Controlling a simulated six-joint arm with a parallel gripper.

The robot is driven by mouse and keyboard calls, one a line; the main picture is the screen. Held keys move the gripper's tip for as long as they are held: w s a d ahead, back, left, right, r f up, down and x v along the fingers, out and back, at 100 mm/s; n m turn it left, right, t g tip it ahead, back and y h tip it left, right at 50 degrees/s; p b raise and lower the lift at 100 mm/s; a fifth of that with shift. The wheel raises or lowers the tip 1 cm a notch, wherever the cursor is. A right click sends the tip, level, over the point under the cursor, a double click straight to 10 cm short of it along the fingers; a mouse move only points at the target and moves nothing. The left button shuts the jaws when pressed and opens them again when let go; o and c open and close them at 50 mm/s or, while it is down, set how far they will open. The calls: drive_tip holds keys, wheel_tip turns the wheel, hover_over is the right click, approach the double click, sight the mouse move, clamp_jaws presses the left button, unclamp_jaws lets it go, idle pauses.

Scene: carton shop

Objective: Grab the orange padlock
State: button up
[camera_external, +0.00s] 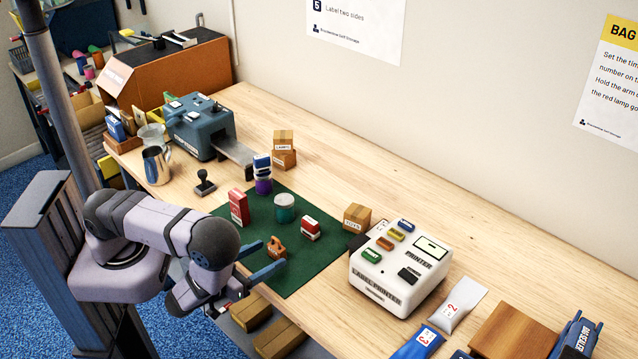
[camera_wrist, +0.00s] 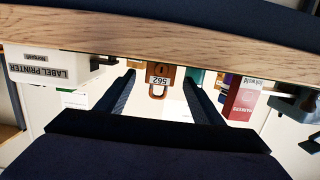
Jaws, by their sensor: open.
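The orange padlock (camera_external: 276,247) stands on the green mat (camera_external: 300,281) near its front left edge. In the wrist view the orange padlock (camera_wrist: 160,78) carries a label reading 562 and shows upside down, with its shackle towards the bottom of the picture. My gripper (camera_external: 266,258) is open, with its blue fingers pointing at the mat on either side of the padlock. In the wrist view my gripper (camera_wrist: 159,80) has the padlock between and slightly beyond its fingertips. Contact with the padlock cannot be made out.
A red box (camera_external: 239,207), a teal jar (camera_external: 284,208) and a red-and-white stamp (camera_external: 311,229) stand on the mat. A white label printer (camera_external: 399,281) stands to the right, beside a small carton (camera_external: 357,217). The table's front edge lies close to my gripper.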

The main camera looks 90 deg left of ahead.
sight(277, 246)
drive_tip(key=shift+p+x, duration=0.8)
drive_tip(key=shift+x, duration=1.4)
drive_tip(key=c, duration=1.4)
drive_tip(key=shift+o, duration=0.2)
drive_tip(key=shift+w+r, duration=0.1)
drive_tip(key=shift+r, duration=0.15)
drive_tip(key=shift+r, duration=0.8)
wheel_tip(277, 246, up, 7)
drive_tip(key=shift+f+p, duration=0.25)
drive_tip(key=shift+p, duration=0.85)
drive_tip(key=shift+r+p, duration=0.8)
drive_tip(key=shift+p, duration=0.05)
